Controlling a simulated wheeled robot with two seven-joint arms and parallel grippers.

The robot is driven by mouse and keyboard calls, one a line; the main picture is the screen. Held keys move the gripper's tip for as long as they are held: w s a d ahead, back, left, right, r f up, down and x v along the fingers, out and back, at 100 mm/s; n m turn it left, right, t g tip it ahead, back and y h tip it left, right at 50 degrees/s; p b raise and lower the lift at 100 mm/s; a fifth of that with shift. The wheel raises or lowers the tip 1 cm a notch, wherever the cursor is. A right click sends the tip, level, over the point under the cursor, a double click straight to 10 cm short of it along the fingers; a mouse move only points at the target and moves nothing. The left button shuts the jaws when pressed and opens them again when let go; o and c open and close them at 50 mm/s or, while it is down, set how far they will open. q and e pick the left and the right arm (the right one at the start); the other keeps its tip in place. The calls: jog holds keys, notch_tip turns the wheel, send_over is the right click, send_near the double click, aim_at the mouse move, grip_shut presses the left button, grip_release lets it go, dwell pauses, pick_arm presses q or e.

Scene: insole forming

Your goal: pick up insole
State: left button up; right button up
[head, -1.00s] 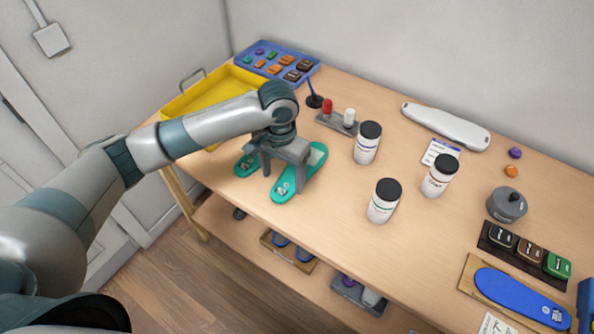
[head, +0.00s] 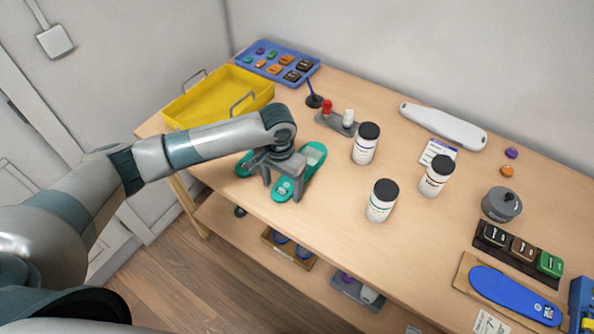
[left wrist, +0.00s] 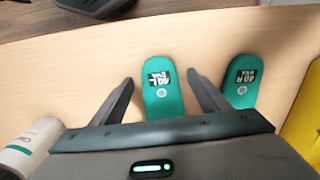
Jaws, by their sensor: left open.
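Two teal insoles lie side by side near the table's front edge. In the head view, the right-hand one (head: 314,158) is partly under my left gripper (head: 283,190); the other insole (head: 243,163) is partly hidden by the arm. In the left wrist view, the insole labelled 40L (left wrist: 163,90) shows between the two spread fingers of my left gripper (left wrist: 160,88). The insole labelled 40R (left wrist: 241,80) lies to the right, outside the fingers. My left gripper is open, its fingers on either side of the 40L insole. My right gripper is not in view.
A yellow tray (head: 188,112) stands behind the arm, with a blue tray (head: 312,66) of small parts beyond it. White bottles (head: 364,150) stand to the right of the gripper. A blue insole (head: 505,290) lies on a board at the right. The table between the bottles and front edge is clear.

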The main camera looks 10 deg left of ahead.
pick_arm(q)
jog(key=shift+c, duration=0.2)
jog(key=c, duration=1.1)
jog(key=shift+r, duration=0.15)
jog(key=shift+r+b, duration=0.5)
jog(key=shift+r, duration=0.1)
notch_tip(320, 180, up, 2)
jog(key=shift+r+b, duration=0.2)
jog(key=shift+b, duration=0.35)
jog(key=s+d+r+b, duration=0.2)
jog(key=s+d+r, duration=0.3)
jog(key=s, duration=0.5)
notch_tip(320, 180, up, 2)
jog(key=shift+d+r, duration=0.1)
jog(key=shift+d, duration=0.3)
